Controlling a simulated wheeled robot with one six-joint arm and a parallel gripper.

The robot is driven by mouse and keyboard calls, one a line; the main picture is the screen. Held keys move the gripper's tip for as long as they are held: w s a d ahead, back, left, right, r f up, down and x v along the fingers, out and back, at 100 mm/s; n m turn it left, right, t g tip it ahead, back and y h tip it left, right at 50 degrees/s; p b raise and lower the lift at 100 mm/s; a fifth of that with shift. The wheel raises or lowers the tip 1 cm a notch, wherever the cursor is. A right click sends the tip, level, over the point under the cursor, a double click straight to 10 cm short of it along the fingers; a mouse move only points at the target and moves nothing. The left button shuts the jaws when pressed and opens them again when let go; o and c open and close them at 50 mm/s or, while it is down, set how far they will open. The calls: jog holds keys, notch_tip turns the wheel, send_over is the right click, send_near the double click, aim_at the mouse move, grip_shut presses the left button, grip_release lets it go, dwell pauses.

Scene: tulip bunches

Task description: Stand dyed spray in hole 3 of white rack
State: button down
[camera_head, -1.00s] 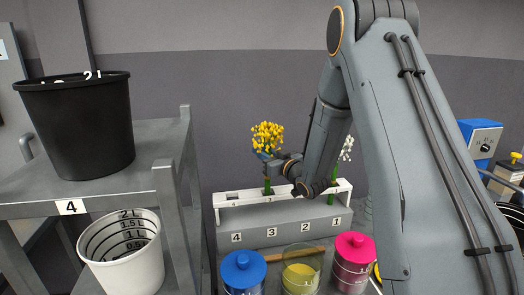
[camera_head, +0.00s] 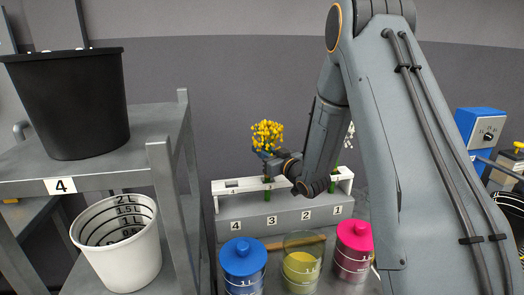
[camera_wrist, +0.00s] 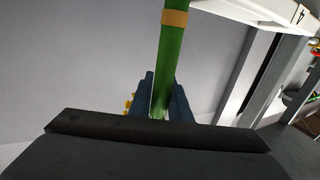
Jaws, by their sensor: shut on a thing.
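The dyed spray, a yellow flower head (camera_head: 267,135) on a green stem, is upright above the white rack (camera_head: 231,197). My gripper (camera_head: 268,160) is shut on its stem just below the flowers. The stem's lower part meets the rack's top bar at position 3, and green shows below the bar; I cannot tell how deep it sits. In the wrist view the green stem (camera_wrist: 170,55), with a tan band, runs up from between the blue fingers (camera_wrist: 166,98). The rack (camera_wrist: 243,72) shows at upper right there.
A white spray (camera_head: 349,135) stands at the rack's right end, partly behind my arm. Blue (camera_head: 243,262), yellow (camera_head: 302,265) and pink (camera_head: 353,250) containers stand in front. A metal shelf (camera_head: 150,125) with a black bucket (camera_head: 68,105) and a white bucket (camera_head: 122,250) is at left.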

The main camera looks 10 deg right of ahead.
jog(key=shift+f, duration=0.35)
dwell(0.5)
jog(key=c, duration=1.6)
grip_release()
jog(key=shift+o, duration=0.2)
jog(key=shift+s, duration=0.1)
jog(key=p+v, duration=0.1)
jog(key=v, duration=0.8)
jog(key=shift+p, duration=0.3)
